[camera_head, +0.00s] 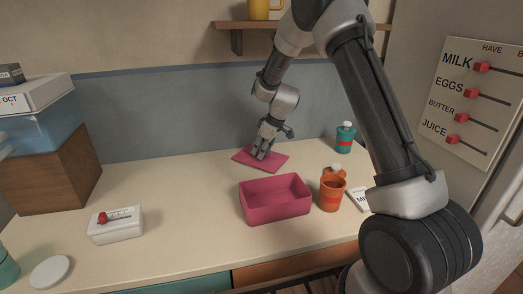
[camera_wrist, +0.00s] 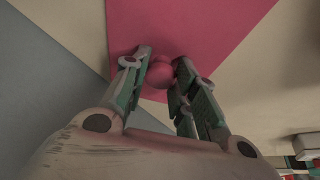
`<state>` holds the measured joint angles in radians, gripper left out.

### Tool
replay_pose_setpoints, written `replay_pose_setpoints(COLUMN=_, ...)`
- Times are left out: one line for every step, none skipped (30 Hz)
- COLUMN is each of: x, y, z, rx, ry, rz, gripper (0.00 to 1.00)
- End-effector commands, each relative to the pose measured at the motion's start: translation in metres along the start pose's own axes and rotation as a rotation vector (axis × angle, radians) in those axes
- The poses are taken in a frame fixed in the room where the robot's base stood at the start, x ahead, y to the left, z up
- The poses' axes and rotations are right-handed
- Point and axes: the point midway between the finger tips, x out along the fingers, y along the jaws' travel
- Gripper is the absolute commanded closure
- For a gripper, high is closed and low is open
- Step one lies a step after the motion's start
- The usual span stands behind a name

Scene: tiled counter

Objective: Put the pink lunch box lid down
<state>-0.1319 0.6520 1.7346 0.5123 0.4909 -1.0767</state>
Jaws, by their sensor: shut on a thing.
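The pink lunch box lid (camera_head: 274,163) is at the back of the counter, near the wall, and looks flat and level. It also shows in the wrist view (camera_wrist: 205,30), with a round pink knob (camera_wrist: 160,73) between my fingers. My gripper (camera_head: 260,154) is over the lid and shut on that knob; its fingertips (camera_wrist: 160,68) sit on either side of it. I cannot tell whether the lid touches the counter. The pink lunch box (camera_head: 275,211) stands open and empty on the counter, in front of the lid.
An orange cup (camera_head: 331,194) stands right of the box, with a teal bottle (camera_head: 345,138) behind it. A white box with a red knob (camera_head: 116,225) and a white disc (camera_head: 50,272) are at left. A wooden box (camera_head: 55,180) stands back left. The counter's middle left is clear.

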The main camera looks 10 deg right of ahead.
Motion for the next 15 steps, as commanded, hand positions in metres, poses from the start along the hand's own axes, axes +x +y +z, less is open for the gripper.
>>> replay_pose_setpoints(x=-0.0001, y=-0.0001, z=0.0, rx=0.0, ry=0.0, rz=0.0, gripper=0.96)
replay_pose_setpoints(x=-0.0001, y=-0.0001, z=0.0, rx=0.0, ry=0.0, rz=0.0, gripper=0.96)
replay_pose_setpoints(x=0.0004, y=-0.0002, z=0.0003, rx=0.0, ry=0.0, rz=0.0, gripper=0.96)
replay_pose_setpoints(x=0.001, y=-0.0002, z=0.0006, rx=0.0, ry=-0.001, rz=-0.001, gripper=0.96)
replay_pose_setpoints(x=0.0019, y=-0.0003, z=0.001, rx=0.0, ry=-0.001, rz=-0.001, gripper=0.96)
replay_pose_setpoints(x=0.0032, y=-0.0004, z=0.0016, rx=0.001, ry=-0.001, rz=-0.001, gripper=0.96)
replay_pose_setpoints(x=0.0027, y=-0.0003, z=0.0013, rx=0.0, ry=-0.001, rz=-0.001, gripper=0.67)
replay_pose_setpoints(x=0.0026, y=-0.0003, z=0.0013, rx=0.0, ry=-0.001, rz=-0.001, gripper=0.61)
replay_pose_setpoints(x=0.0025, y=-0.0003, z=0.0012, rx=0.0, ry=-0.001, rz=-0.001, gripper=0.54)
replay_pose_setpoints(x=0.0025, y=-0.0003, z=0.0012, rx=0.0, ry=-0.001, rz=-0.001, gripper=0.51)
replay_pose_setpoints(x=0.0025, y=-0.0003, z=0.0012, rx=0.0, ry=-0.001, rz=-0.001, gripper=0.51)
replay_pose_setpoints(x=0.0025, y=-0.0003, z=0.0012, rx=0.0, ry=-0.001, rz=-0.001, gripper=0.51)
replay_pose_setpoints(x=0.0024, y=-0.0003, z=0.0012, rx=0.0, ry=-0.001, rz=-0.001, gripper=0.51)
replay_pose_setpoints(x=0.0024, y=-0.0003, z=0.0012, rx=0.0, ry=-0.001, rz=-0.001, gripper=0.51)
replay_pose_setpoints(x=0.0024, y=-0.0003, z=0.0012, rx=0.0, ry=-0.001, rz=-0.001, gripper=0.51)
